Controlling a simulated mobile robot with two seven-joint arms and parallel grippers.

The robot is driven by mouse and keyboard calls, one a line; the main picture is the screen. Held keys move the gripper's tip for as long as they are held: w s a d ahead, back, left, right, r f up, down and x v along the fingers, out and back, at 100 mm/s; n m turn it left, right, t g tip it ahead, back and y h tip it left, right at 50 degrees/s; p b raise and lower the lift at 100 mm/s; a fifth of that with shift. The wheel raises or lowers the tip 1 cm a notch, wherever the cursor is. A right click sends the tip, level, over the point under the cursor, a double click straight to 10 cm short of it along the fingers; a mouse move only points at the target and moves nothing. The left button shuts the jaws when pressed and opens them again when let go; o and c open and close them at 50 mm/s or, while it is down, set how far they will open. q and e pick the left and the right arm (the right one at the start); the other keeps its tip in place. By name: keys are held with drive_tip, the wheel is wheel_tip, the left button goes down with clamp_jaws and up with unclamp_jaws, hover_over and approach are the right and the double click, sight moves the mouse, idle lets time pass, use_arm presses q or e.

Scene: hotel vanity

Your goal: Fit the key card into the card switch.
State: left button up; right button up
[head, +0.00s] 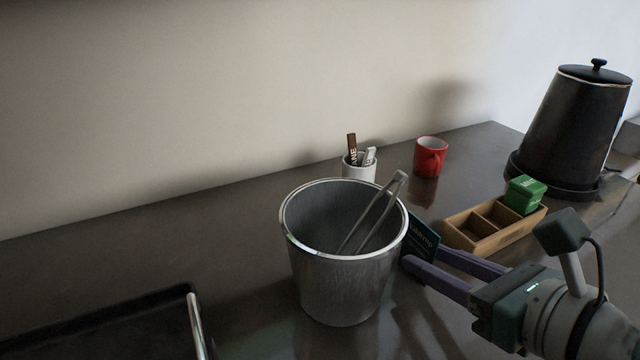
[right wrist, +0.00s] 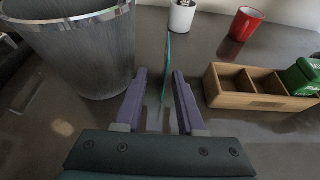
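A thin teal card with pale lettering (head: 424,236), apparently the key card, stands upright just right of the metal bucket. In the right wrist view the card (right wrist: 168,62) is seen nearly edge-on, between the two purple fingers. My right gripper (head: 422,257) is open, with a finger on each side of the card. The right wrist view shows gaps between the card and the fingers (right wrist: 159,78). The card's lower part is partly hidden by the fingers in the head view. I cannot make out a card switch in either view. My left gripper is not in view.
The metal bucket (head: 345,295) with tongs (head: 372,210) stands close left of the card. A wooden box (head: 478,243) with a green packet (head: 524,195) is to its right. A black tray (head: 100,325) lies front left.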

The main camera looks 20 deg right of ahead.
sight(406, 247)
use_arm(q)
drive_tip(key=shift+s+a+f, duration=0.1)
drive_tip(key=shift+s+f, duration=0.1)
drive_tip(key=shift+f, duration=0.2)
use_arm(e)
drive_tip(key=x, duration=0.2)
drive_tip(key=shift+w+f, duration=0.25)
drive_tip(key=shift+f, duration=0.05)
use_arm(q)
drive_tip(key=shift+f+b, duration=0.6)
drive_tip(key=shift+b, duration=0.3)
use_arm(e)
drive_tip(key=x, duration=0.3)
drive_tip(key=shift+w+d+f, duration=0.2)
drive_tip(key=shift+w+d, duration=0.05)
drive_tip(key=shift+w, duration=0.1)
drive_tip(key=shift+w+f, duration=0.1)
drive_tip(key=shift+w, duration=0.3)
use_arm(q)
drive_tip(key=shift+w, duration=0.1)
use_arm(e)
clamp_jaws()
